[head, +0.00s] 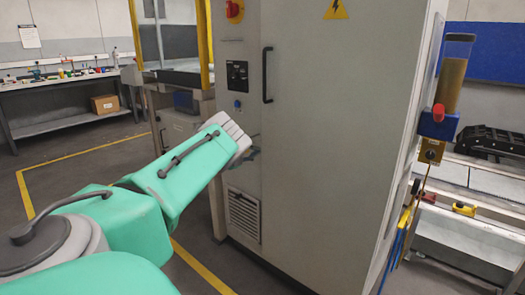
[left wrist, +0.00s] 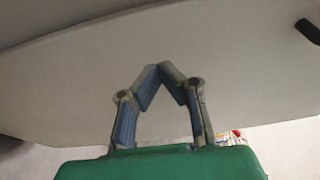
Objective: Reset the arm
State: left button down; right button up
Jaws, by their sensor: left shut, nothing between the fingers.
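My left arm, green with a grey end, comes in from the lower left in the head view. My left gripper (left wrist: 168,68) shows in the left wrist view with its two fingertips together and nothing between them. In the head view its fingers are mostly hidden behind the end of the arm, in front of the large grey cabinet (head: 335,130). The pale cabinet surface (left wrist: 240,60) fills most of the left wrist view behind the fingers. I cannot tell the exact gap between the fingers and the cabinet. My right gripper is in neither view.
The cabinet has a black door handle (head: 267,75) and a vent (head: 243,215). A cylinder with a blue holder (head: 438,124) hangs on its right side. A workbench (head: 65,82) stands at the far left. Open floor (head: 95,170) with yellow lines lies left of the cabinet.

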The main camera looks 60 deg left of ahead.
pick_arm(q)
jog(key=s+a, duration=0.4)
jog(key=s, duration=0.2)
jog(key=w+d+f+n+g+y+p, duration=0.3)
jog(key=d+f+n+y, duration=0.1)
jog(key=d+f+n, duration=0.7)
jog(key=s+d+f+n+g+p, duration=0.1)
jog(key=s+d+f+n+g, duration=0.2)
jog(key=d, duration=0.6)
jog(key=s+d+f+n+g+p, duration=0.15)
jog(key=d+f, duration=0.25)
jog(key=d, duration=0.4)
jog(key=s+d+f+n+g+h, duration=0.1)
jog(key=s+d+f+g, duration=0.1)
jog(key=s+d, duration=0.5)
jog(key=s+d+f+n+g+h, duration=0.1)
jog(key=s+d+g, duration=0.25)
jog(key=d, duration=0.55)
jog(key=s+d+r+g, duration=0.1)
jog(key=s+d+g, duration=0.1)
jog(key=s+d, duration=0.3)
jog(key=s+d+r+g+h+p, duration=0.1)
jog(key=s+d, duration=0.5)
jog(key=s, duration=0.6)
jog(key=shift+s+r+g+p, duration=0.3)
jog(key=shift+r+g, duration=0.3)
jog(key=shift+g, duration=0.1)
